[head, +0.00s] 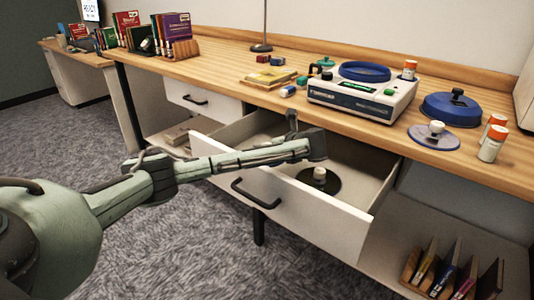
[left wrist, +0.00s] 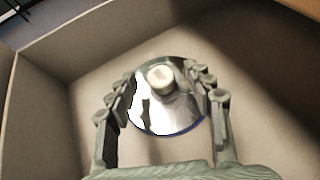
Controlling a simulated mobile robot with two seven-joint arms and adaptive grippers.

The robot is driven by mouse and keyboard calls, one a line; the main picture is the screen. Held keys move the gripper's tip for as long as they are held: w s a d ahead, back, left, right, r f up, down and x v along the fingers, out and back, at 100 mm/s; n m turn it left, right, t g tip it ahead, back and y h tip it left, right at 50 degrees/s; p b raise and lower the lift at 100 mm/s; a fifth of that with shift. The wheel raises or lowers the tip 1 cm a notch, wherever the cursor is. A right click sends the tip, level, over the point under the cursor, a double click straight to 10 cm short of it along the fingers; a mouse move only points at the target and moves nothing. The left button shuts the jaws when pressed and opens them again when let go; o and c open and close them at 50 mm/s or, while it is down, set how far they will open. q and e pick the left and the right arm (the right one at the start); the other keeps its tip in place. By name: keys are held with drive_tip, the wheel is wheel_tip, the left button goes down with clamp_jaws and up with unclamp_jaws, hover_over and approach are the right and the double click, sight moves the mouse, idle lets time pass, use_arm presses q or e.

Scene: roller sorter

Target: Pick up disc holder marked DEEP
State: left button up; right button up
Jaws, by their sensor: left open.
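A dark disc holder with a pale knob (head: 320,174) lies in the open drawer (head: 290,215). In the left wrist view the disc looks shiny with a blue edge, and its white knob (left wrist: 161,78) stands up from it. My left gripper (head: 306,142) is over the drawer, near the disc in the head view. In the left wrist view its spread fingers (left wrist: 160,84) frame the disc and knob, with nothing gripped. A second disc holder with a white knob (head: 435,130) lies on the counter. No DEEP marking is readable on either. My right gripper is out of view.
The counter (head: 230,70) holds a white machine with a blue round top (head: 362,95), a blue lid (head: 455,107), orange-capped bottles (head: 492,143) and books (head: 175,35). Drawer walls (left wrist: 45,110) surround the disc. A lower shelf holds more books (head: 455,272).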

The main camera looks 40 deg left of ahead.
use_arm(q)
drive_tip(key=shift+w+a+f, duration=0.1)
drive_tip(key=shift+a, duration=0.05)
drive_tip(key=c, duration=1.1)
clamp_jaws()
